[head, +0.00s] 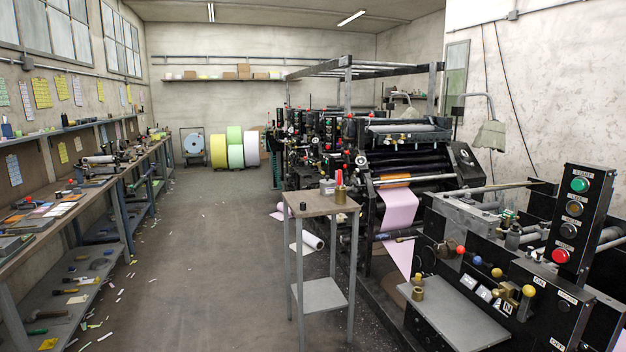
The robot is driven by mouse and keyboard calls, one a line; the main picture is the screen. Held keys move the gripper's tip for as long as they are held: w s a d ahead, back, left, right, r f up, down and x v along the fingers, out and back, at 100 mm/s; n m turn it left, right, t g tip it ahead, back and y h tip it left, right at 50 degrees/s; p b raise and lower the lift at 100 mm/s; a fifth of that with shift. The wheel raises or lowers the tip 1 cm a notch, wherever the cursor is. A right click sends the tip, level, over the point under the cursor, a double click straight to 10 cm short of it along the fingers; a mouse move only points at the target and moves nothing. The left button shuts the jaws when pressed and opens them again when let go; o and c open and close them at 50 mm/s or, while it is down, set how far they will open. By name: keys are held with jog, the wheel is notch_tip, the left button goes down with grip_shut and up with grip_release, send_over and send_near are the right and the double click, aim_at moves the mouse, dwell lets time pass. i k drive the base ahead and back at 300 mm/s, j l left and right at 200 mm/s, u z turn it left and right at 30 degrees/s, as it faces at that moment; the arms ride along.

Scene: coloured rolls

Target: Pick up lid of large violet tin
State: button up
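I cannot make out a large violet tin or its lid in the head view. A small stand (318,201) in the middle of the room bears a small dark item (303,206), a greyish container (327,187) and a red-topped bottle or tool (340,186). These are too small to tell whether any is a tin with a lid. My gripper is not in view.
A printing machine (400,165) with a pink paper web fills the right side, with a control panel (580,215) nearest. A cluttered workbench (75,200) lines the left wall. Coloured rolls (235,150) stand at the back.

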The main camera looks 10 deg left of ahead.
aim_at(327, 181)
jog(key=i+j+u, duration=0.15)
jog(key=i+j, duration=1)
jog(key=i+j+u, duration=0.15)
jog(key=i+j, duration=0.95)
jog(key=i, duration=0.15)
